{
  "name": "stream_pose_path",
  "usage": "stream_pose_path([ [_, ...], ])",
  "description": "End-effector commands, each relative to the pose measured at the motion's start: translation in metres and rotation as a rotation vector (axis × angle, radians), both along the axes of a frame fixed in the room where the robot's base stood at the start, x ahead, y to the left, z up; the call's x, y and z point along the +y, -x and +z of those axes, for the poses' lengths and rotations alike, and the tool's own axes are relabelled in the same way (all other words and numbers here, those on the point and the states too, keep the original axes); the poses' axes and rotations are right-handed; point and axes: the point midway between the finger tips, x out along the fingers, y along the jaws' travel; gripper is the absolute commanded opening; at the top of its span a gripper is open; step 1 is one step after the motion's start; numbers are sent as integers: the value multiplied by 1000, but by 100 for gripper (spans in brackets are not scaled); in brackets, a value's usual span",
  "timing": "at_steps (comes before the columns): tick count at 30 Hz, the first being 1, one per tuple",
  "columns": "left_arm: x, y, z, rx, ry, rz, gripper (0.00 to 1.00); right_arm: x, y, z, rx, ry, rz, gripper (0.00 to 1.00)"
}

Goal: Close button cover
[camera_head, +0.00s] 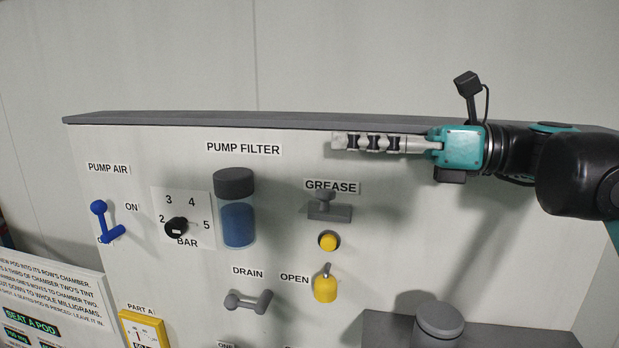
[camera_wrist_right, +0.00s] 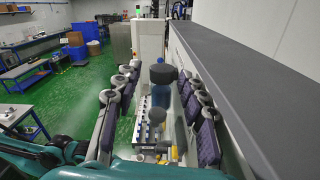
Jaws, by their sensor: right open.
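A round yellow button (camera_head: 328,241) sits on the white panel below the GREASE label. Just above it a grey piece with a small upright knob (camera_head: 328,207) sticks out; it looks like the button's cover, raised so that the button shows uncovered. My right gripper (camera_head: 342,142) is above the GREASE label, near the panel's top edge, pointing left. In the head view its fingers overlap edge-on; in the right wrist view its two padded fingers (camera_wrist_right: 158,85) stand apart with nothing gripped. It is apart from the cover. My left gripper is not in view.
A blue filter jar (camera_head: 238,222) stands left of the cover. A yellow lever (camera_head: 325,285) is below the button, and a grey drain handle (camera_head: 248,300) lower left. A grey cylinder (camera_head: 438,322) stands lower right. A grey ledge (camera_head: 230,119) tops the panel.

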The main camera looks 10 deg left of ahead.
Motion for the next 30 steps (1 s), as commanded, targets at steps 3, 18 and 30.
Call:
stream_pose_path([
  [3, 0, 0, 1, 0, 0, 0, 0, 0, 0, -1, 6, -4, 2, 41],
  [18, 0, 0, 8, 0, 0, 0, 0, 21, 2, -76, 4, -4, 7, 41],
  [30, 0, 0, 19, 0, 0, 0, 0, 73, 1, -77, 4, -4, 2, 41],
])
